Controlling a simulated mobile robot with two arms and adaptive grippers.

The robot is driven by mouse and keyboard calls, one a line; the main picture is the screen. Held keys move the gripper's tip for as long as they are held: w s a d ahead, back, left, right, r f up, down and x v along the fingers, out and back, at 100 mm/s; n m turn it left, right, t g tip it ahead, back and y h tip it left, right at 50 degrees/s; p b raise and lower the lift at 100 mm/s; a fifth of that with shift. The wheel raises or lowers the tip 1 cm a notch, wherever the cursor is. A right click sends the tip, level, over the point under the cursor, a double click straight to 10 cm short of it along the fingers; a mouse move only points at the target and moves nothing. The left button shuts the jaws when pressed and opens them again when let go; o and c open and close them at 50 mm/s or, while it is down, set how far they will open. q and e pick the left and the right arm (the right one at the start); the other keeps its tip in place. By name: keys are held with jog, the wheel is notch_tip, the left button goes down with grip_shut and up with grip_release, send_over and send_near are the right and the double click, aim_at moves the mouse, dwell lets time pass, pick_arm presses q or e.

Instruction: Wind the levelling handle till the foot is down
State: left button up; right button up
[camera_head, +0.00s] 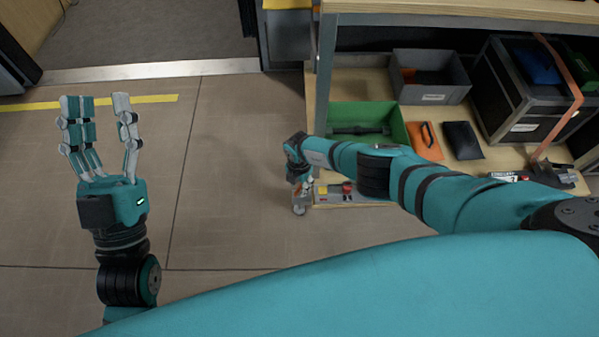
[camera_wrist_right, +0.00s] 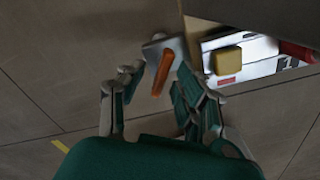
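The levelling handle (camera_wrist_right: 163,72) shows in the right wrist view as an orange grip on a grey metal crank (camera_wrist_right: 162,48), beside the corner of a wooden shelf. My right gripper (camera_wrist_right: 158,88) is open, with its fingers on either side of the orange grip. A gap shows on the left of the grip; I cannot tell whether the right fingers touch it. In the head view my right gripper (camera_head: 299,190) is small and partly hidden at the shelf's front left corner. My left gripper (camera_head: 103,112) is open and empty above the floor. The foot cannot be made out.
A panel (camera_wrist_right: 255,65) with a yellow block (camera_wrist_right: 227,60) and a red part (camera_wrist_right: 297,51) lies beside the handle. The shelf holds a green bin (camera_head: 372,118), a grey bin (camera_head: 433,68) and a black case (camera_head: 515,110). The floor (camera_head: 225,170) at the left is clear.

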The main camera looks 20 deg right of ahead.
aim_at(300, 187)
notch_tip(300, 187, up, 11)
jog(key=shift+s, duration=0.15)
dwell(0.4)
jog(key=shift+r, duration=0.1)
